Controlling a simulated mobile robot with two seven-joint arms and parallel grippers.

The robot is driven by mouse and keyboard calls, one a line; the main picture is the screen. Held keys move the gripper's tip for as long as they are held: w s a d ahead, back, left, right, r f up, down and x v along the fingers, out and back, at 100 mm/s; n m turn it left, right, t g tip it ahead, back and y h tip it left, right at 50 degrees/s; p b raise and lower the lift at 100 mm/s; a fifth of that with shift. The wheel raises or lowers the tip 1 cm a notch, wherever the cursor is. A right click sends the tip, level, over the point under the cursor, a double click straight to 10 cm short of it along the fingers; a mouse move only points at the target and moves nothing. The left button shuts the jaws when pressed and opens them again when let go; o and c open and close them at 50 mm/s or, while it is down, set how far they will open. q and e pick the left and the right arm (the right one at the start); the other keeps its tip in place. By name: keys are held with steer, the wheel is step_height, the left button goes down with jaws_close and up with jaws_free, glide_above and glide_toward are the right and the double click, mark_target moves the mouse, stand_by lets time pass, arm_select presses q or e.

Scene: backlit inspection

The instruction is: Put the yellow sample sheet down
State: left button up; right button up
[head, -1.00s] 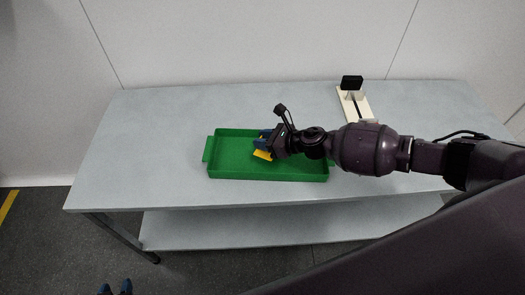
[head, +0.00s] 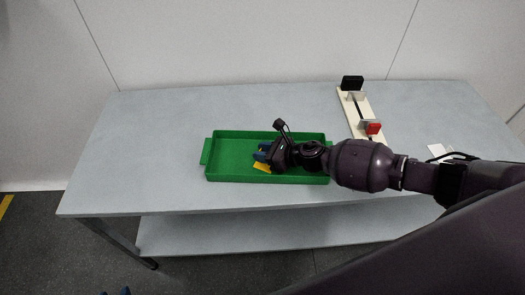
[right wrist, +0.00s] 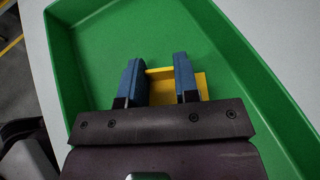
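The yellow sample sheet (head: 262,167) is in the green tray (head: 228,178), near its front wall, left of the wrist. My right gripper (head: 261,156) reaches in over the tray from the right. In the right wrist view its blue fingers (right wrist: 160,82) stand apart with a yellow part of the sheet (right wrist: 203,86) filling the space between them, so it is shut on the sheet. The sheet also shows beyond the right finger. Whether its underside touches the tray floor is hard to tell. Only blue tips of my left gripper (head: 125,291) show at the bottom edge.
A cream fixture (head: 352,105) with a black block (head: 352,83) and a red block (head: 374,128) stands at the back right. A small white piece (head: 437,150) lies farther right. The grey table (head: 130,150) is clear on the left.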

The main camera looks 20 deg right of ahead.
steer(key=o, duration=0.4)
steer(key=shift+o, duration=0.2)
steer(key=shift+r, duration=0.2)
steer(key=shift+s+d+r+p, duration=0.15)
steer(key=shift+d+p, duration=0.05)
steer(key=shift+p, duration=0.1)
steer(key=v, duration=1.1)
steer(key=shift+s+d+p, duration=0.2)
steer(key=shift+p, duration=0.15)
